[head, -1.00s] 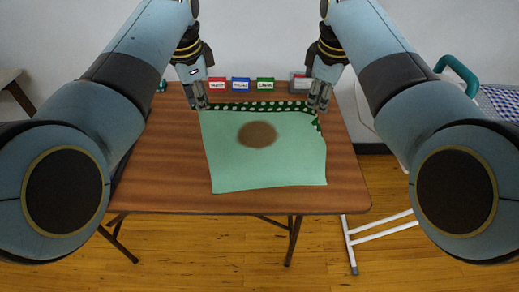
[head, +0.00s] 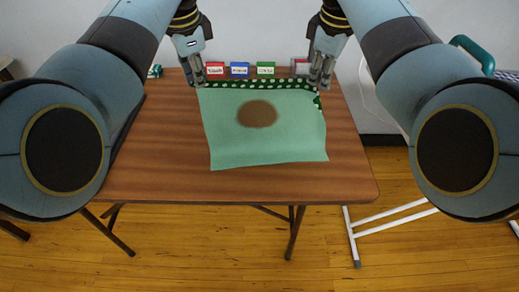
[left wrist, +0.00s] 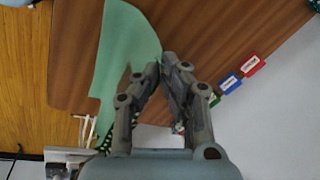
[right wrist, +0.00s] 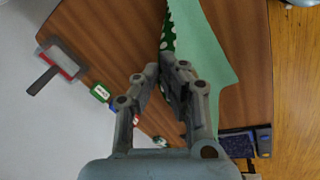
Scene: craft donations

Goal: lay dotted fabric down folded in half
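The dotted fabric (head: 225,140) lies on the table with its plain light green side up and a brown round patch (head: 257,114) on it. Its dark green, white-dotted side shows as a strip along the far edge and at the far right corner. My left gripper (head: 196,83) is shut on the far left corner; it also shows in the left wrist view (left wrist: 160,64). My right gripper (head: 319,84) is shut on the far right corner, with dotted cloth at its fingertips in the right wrist view (right wrist: 172,64). The fingers partly hide both corners.
Red (head: 215,69), blue (head: 240,69) and green (head: 266,69) labelled cards stand along the far table edge. A grey and red item (head: 300,67) is beside the right gripper. The brown table (head: 165,165) is bare left, right and in front of the fabric.

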